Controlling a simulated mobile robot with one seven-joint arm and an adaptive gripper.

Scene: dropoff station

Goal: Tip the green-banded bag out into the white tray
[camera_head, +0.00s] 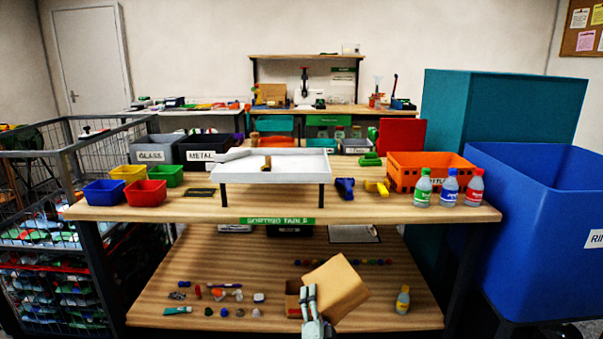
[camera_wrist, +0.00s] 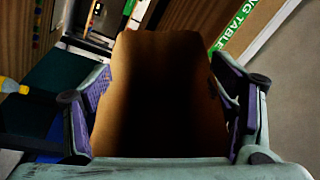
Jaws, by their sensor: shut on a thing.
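A plain brown paper bag (camera_head: 340,287) is held tilted in front of the lower shelf. I see no green band on it from these sides. My gripper (camera_head: 309,294) is shut on the bag at its lower left. In the wrist view the bag (camera_wrist: 122,75) fills the space between the two fingers of my gripper (camera_wrist: 160,95), and its middle is in dark shadow. The white tray (camera_head: 245,176) stands on short legs on the sorting table, above and behind the bag. A small brown object (camera_head: 267,162) is in the tray.
Small coloured bins (camera_head: 145,192) stand left of the tray. An orange crate (camera_head: 405,180) and several bottles (camera_head: 449,187) stand right of it. The table's front edge (camera_head: 280,220) lies between bag and tray. Small items and a yellow bottle (camera_head: 403,300) are on the lower shelf.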

